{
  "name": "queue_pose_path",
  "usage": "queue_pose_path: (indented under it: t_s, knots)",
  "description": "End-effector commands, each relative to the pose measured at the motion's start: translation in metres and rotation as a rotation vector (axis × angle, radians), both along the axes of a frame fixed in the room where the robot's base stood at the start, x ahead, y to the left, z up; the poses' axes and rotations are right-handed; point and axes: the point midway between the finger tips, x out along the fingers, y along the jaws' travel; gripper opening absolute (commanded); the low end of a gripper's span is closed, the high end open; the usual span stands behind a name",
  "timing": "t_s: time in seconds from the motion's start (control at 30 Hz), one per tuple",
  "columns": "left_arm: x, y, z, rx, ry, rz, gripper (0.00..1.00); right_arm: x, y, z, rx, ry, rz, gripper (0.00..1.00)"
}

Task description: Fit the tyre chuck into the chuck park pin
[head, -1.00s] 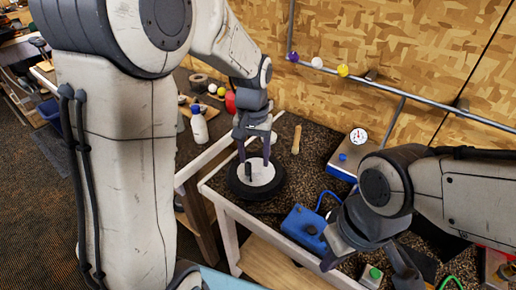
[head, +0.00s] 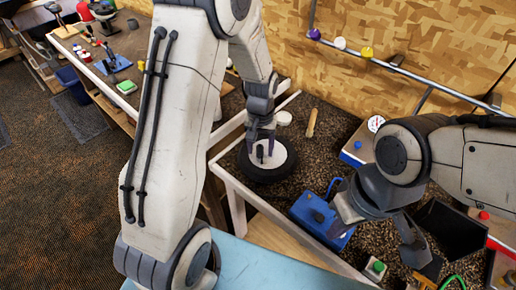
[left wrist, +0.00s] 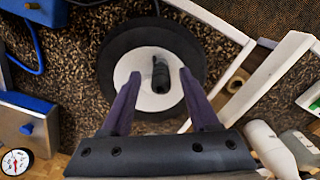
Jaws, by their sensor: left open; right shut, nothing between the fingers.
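The dark chuck-like piece (head: 261,153) stands on the white centre of a black tyre (head: 268,175). I cannot tell for certain that it is the tyre chuck. My left gripper (head: 262,142) points down over the tyre, open, with a finger on either side of the piece. In the left wrist view the dark piece (left wrist: 160,75) shows between the two spread purple fingers (left wrist: 158,100), with gaps on both sides. My right gripper (head: 340,228) is shut and empty near the blue box. I cannot make out the chuck park pin.
A blue box (head: 312,213) with a blue hose stands right of the tyre. A gauge (head: 376,123) is at the back by the wooden wall. A green-topped block (head: 376,268) is in front.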

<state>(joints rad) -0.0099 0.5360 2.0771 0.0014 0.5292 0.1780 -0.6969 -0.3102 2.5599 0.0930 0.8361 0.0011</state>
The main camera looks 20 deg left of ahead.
Motion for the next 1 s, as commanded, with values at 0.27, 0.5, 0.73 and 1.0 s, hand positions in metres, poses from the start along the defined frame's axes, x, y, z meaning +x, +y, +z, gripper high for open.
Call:
queue_pose_path:
  t_s: [0.27, 0.5, 0.73, 1.0]
  knots:
    - [-0.0005, 0.0011, -0.0116, -0.001, 0.001, 0.002, 0.61, -0.0001, -0.0001, 0.0017, 0.000, 0.000, 0.000, 0.00]
    - [-0.0006, 0.0018, -0.0113, -0.001, 0.001, 0.004, 0.00, -0.0001, -0.0001, 0.0017, 0.000, 0.000, 0.000, 0.00]
    - [-0.0007, 0.0020, -0.0110, -0.001, 0.000, 0.004, 0.00, -0.0001, -0.0001, 0.0017, 0.000, 0.000, 0.000, 0.00]
    - [0.0004, 0.0020, -0.0019, 0.000, -0.003, 0.004, 0.00, -0.0001, 0.0000, -0.0018, 0.000, 0.000, 0.000, 0.00]
